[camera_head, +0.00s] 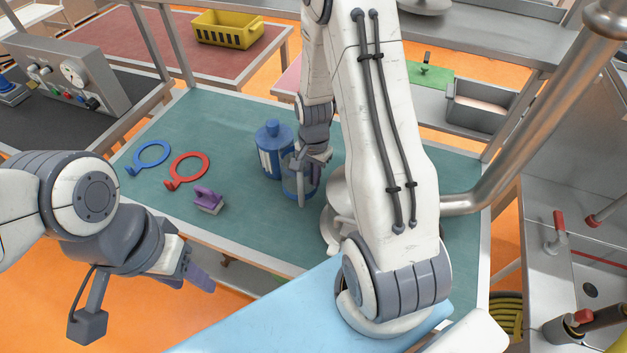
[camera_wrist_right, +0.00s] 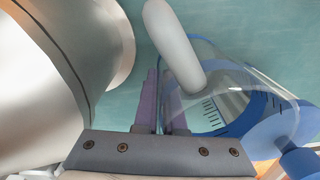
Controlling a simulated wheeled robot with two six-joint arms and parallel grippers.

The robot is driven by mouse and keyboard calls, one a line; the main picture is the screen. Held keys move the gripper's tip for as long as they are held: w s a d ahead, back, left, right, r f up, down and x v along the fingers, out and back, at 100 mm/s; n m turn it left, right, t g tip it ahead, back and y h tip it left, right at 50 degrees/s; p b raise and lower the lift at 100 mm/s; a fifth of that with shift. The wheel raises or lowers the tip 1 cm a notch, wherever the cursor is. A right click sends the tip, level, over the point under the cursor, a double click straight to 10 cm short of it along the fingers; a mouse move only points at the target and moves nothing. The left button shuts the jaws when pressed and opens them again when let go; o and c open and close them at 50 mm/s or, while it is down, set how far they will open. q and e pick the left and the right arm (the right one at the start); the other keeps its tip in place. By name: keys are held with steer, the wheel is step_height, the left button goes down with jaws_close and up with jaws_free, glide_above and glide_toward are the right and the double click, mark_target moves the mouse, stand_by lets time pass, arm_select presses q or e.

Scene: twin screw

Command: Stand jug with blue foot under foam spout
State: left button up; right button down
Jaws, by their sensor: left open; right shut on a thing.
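A clear jug (camera_head: 313,187) with a blue foot stands or hangs at the middle of the green table; it also shows in the right wrist view (camera_wrist_right: 225,82), with dark scale marks and blue below. My right gripper (camera_head: 318,155) is shut on the jug's near wall; its purple fingers (camera_wrist_right: 163,98) pinch the wall in the wrist view. A pale rounded tube (camera_wrist_right: 175,45), which looks like a spout, reaches over the jug's mouth. I cannot tell which spout it is, nor whether the foot touches the table. My left gripper (camera_head: 197,273) is open and empty, off the table's front edge.
A blue bottle (camera_head: 270,150) stands close behind the jug. A pale metal body (camera_head: 338,205) is just right of it, partly behind my arm. A blue ring (camera_head: 150,153), red ring (camera_head: 187,170) and purple-handled block (camera_head: 208,200) lie left. The table's left part is mostly free.

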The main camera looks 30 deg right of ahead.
step_height(320, 180, down, 2)
steer(key=shift+f, duration=0.25)
steer(key=shift+f, duration=0.2)
steer(key=c, duration=1)
jaws_free()
steer(key=shift+r, duration=0.1)
